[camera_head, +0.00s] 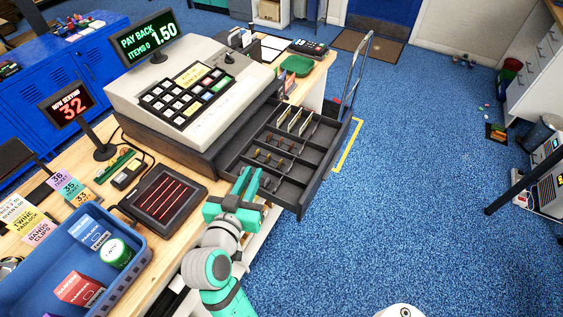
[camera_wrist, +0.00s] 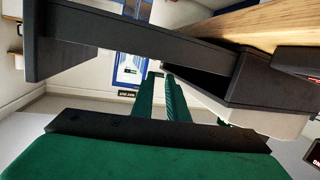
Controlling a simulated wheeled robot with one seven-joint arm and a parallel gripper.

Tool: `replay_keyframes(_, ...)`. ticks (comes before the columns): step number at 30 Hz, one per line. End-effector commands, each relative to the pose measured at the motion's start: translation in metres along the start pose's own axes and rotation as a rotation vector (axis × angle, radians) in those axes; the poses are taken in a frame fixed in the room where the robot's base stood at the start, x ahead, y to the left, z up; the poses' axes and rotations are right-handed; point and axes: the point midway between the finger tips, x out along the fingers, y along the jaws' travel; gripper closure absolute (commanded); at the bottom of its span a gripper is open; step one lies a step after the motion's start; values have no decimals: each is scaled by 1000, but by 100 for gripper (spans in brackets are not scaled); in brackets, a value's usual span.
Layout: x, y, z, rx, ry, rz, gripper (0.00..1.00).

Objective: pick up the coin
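The open cash drawer (camera_head: 318,184) juts out from the register. Its front compartments hold several small brownish and golden coins (camera_head: 276,162), too small to tell apart. Which one is the task's coin I cannot tell. My green gripper (camera_head: 249,180) is at the drawer's near side, its fingers over or beside the near compartments; they hide part of them. In the wrist view the two green fingers (camera_wrist: 161,98) show a narrow gap with nothing seen between them. The dark drawer wall (camera_wrist: 130,38) crosses the top there, and no coin shows.
The register (camera_head: 185,85) stands behind the drawer, with a display (camera_head: 148,38) reading PAY BACK 1.50. A black pad with red lines (camera_head: 163,193) and a blue basket (camera_head: 75,255) lie to the left. A green dish (camera_head: 296,65) is beyond the register.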

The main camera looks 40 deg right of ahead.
Motion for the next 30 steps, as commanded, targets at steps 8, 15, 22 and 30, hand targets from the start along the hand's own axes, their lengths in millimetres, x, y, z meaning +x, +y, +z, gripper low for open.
replay_keyframes(8, -5, 12, -12, 130, -202, 181, 87)
replay_keyframes(15, -2, 18, -9, 162, -261, 225, 87)
replay_keyframes(22, 30, 24, 1, 161, -262, 225, 87)
replay_keyframes(30, 47, 29, 6, 162, -262, 224, 87)
